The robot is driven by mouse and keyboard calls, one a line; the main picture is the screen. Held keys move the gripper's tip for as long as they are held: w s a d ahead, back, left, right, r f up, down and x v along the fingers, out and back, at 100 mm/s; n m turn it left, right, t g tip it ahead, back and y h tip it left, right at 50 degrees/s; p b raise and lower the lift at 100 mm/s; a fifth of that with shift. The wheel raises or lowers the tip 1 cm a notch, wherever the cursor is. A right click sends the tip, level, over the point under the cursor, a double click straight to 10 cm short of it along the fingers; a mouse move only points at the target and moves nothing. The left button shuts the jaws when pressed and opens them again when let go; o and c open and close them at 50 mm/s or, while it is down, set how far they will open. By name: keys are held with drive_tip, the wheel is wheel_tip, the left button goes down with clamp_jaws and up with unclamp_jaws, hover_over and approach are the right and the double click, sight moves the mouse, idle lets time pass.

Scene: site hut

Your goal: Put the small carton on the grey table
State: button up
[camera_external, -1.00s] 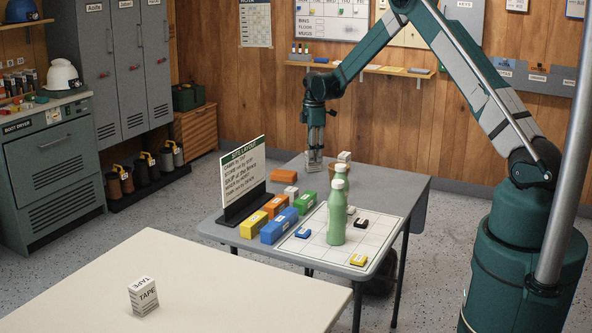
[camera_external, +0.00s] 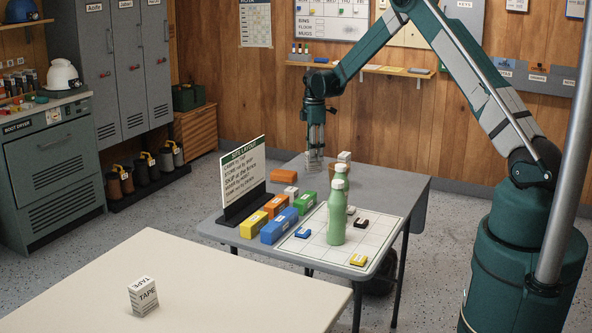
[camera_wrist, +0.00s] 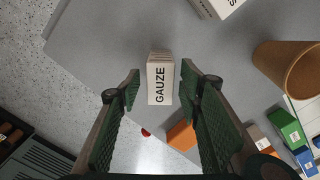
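A small white carton labelled GAUZE (camera_wrist: 160,82) is between my fingers in the wrist view, over the grey table (camera_wrist: 110,35). My gripper (camera_wrist: 160,84) is open, with a gap on each side of the carton. In the external view, my gripper (camera_external: 314,157) points down at the back of the grey table (camera_external: 395,188), and the fingers partly hide the carton there. I cannot tell exactly how the carton meets the tabletop. Another small carton labelled TAPE (camera_external: 143,297) stands upright on the cream table (camera_external: 240,275) in front.
A brown cup (camera_wrist: 290,68) and a white box (camera_wrist: 218,5) are close to my gripper. Coloured boxes, a sign (camera_external: 243,172) and green bottles (camera_external: 336,218) crowd the grey table's middle and front. The grey table's right side is clear. The cream table is mostly bare.

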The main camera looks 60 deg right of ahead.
wheel_tip(320, 180, up, 11)
drive_tip(key=shift+p, duration=0.4)
drive_tip(key=shift+r, duration=0.1)
idle(0.6)
drive_tip(key=s+a+r+m+t, duration=0.1)
drive_tip(key=s+a+r, duration=0.3)
drive_tip(key=a+r, duration=0.5)
drive_tip(key=s+a+r+m+t+h, duration=0.15)
drive_tip(key=s+a+r, duration=0.25)
drive_tip(key=a+r, duration=0.5)
drive_tip(key=s+a+r+m+t+y, duration=0.15)
drive_tip(key=s+a+r, duration=0.4)
drive_tip(key=a, duration=0.65)
drive_tip(key=s+a+r+m+t, duration=0.15)
drive_tip(key=s+a+r, duration=0.25)
drive_tip(key=s+a, duration=0.95)
drive_tip(key=s+a+f+m+t, duration=0.1)
drive_tip(key=s+a+f, duration=0.1)
drive_tip(key=s+a, duration=0.2)
drive_tip(key=s+a+f+m, duration=0.2)
drive_tip(key=s+a+f, duration=0.1)
drive_tip(key=s, duration=0.8)
drive_tip(key=shift+a+t, duration=0.35)
drive_tip(key=shift+a, duration=0.4)
